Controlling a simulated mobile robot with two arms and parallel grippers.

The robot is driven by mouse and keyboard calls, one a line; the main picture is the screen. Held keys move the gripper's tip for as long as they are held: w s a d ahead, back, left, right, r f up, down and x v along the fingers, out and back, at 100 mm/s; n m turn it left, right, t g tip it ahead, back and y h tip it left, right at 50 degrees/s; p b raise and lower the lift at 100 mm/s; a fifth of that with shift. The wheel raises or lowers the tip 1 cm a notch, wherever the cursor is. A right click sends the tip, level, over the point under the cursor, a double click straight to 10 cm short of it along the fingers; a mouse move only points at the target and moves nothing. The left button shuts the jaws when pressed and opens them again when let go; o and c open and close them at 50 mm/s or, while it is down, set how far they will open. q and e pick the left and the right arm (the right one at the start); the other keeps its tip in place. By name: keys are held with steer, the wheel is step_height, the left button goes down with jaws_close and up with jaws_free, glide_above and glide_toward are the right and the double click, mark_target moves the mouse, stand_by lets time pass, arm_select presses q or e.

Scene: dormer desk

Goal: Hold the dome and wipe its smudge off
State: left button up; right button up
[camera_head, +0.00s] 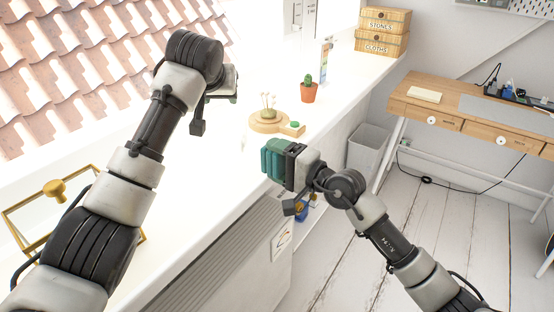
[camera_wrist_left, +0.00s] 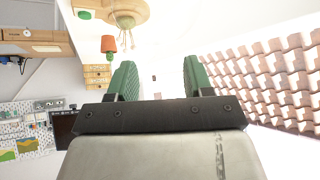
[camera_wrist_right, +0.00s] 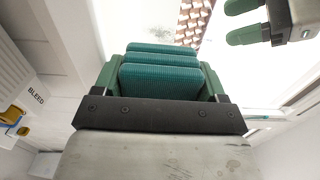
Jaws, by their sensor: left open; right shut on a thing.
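I cannot make out the dome's clear outline or its smudge. A gold knob (camera_head: 54,190) shows above a square brass frame (camera_head: 22,204) at the lower left; I cannot tell whether it belongs to the dome. A round wooden base (camera_head: 266,124) with a small plant stands on the white sill. My right gripper (camera_head: 274,160) is shut on a teal ribbed cloth (camera_wrist_right: 160,82), held in front of the sill's edge. My left gripper (camera_wrist_left: 159,80) is open above the sill, nothing visible between its green fingers; its fingers also show in the right wrist view (camera_wrist_right: 245,20).
A potted cactus (camera_head: 308,90) stands behind the wooden base. Labelled boxes (camera_head: 381,32) are at the sill's far end. A wooden desk (camera_head: 470,125) and a grey bin (camera_head: 367,148) are at the right. Roof tiles (camera_head: 90,70) lie outside at the left. The sill's middle looks clear.

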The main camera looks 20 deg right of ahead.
mark_target(223, 102)
arm_select(q)
steer(key=shift+x, duration=1.6)
steer(key=shift+f, duration=0.1)
steer(key=shift+f, duration=0.1)
